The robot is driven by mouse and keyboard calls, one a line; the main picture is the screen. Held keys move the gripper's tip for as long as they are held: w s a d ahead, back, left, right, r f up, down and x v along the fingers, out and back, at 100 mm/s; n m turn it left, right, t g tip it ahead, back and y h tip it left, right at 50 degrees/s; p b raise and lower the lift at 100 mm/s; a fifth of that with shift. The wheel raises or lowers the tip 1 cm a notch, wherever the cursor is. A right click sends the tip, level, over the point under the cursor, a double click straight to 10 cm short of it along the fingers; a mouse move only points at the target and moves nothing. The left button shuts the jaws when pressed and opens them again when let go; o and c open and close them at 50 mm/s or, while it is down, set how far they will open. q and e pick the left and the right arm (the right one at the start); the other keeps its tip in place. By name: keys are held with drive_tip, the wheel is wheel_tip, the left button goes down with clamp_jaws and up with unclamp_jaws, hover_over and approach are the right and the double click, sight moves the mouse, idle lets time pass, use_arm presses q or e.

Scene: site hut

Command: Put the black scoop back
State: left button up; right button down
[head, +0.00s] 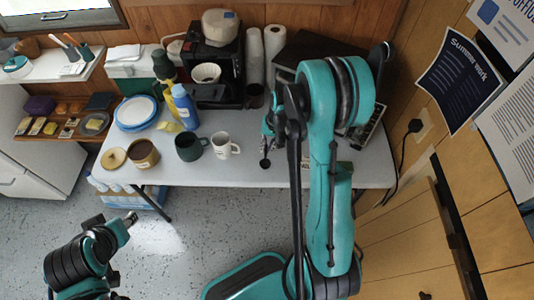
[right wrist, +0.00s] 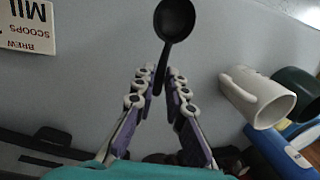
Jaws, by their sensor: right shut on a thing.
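The black scoop (right wrist: 174,22) is held by its handle between the fingers of my right gripper (right wrist: 160,82), bowl outward. In the head view the scoop (head: 265,163) hangs over the table, right of the white mug, and my right gripper (head: 268,132) is partly hidden by my arm. I cannot tell whether the bowl touches the table. A brown canister (head: 143,153) stands open on the table's left part, its round wooden lid (head: 113,158) lying beside it. My left gripper (head: 130,218) is low at the left, off the table; its fingers are unclear.
A white mug (head: 225,146) and a dark green mug (head: 189,147) stand between the canister and the scoop. A coffee maker (head: 215,65) stands at the back. A lettered card (right wrist: 28,25) lies near the scoop.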

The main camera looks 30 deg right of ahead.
wheel_tip(320, 180, down, 3)
drive_tip(key=shift+b, duration=0.6)
drive_tip(key=shift+f, duration=0.35)
drive_tip(key=shift+r, duration=0.1)
drive_tip(key=shift+s, duration=0.1)
drive_tip(key=c, duration=1.6)
unclamp_jaws()
drive_tip(key=shift+o, duration=0.2)
